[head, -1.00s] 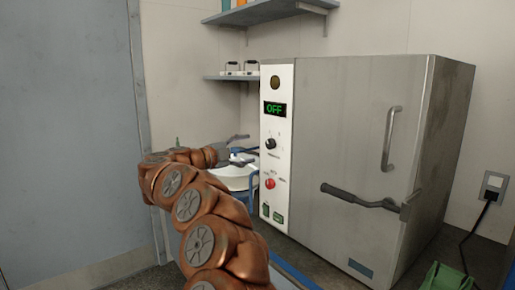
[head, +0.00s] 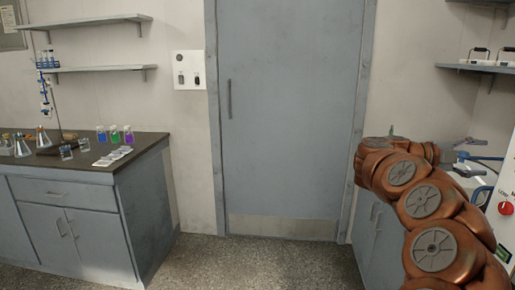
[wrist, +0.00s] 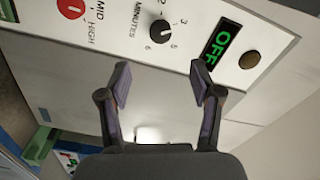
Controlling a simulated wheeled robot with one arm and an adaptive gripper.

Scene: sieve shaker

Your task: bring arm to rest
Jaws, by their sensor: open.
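My gripper (wrist: 160,72) is open and empty in the wrist view, its two dark fingers spread apart before the machine's white control panel (wrist: 118,22). The panel carries a green OFF display (wrist: 222,42), a black minutes knob (wrist: 160,32) and a red knob (wrist: 70,8). The fingers look apart from the panel, though the exact gap is unclear. In the head view my copper arm reaches up at the right, beside a sliver of the panel (head: 507,195) at the picture's edge. The gripper is small and hard to make out there.
A grey door (head: 285,110) stands in the middle of the head view. At left, a dark-topped bench (head: 130,148) holds flasks, beakers and coloured bottles below wall shelves (head: 95,68). The speckled floor (head: 270,262) before the door is clear.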

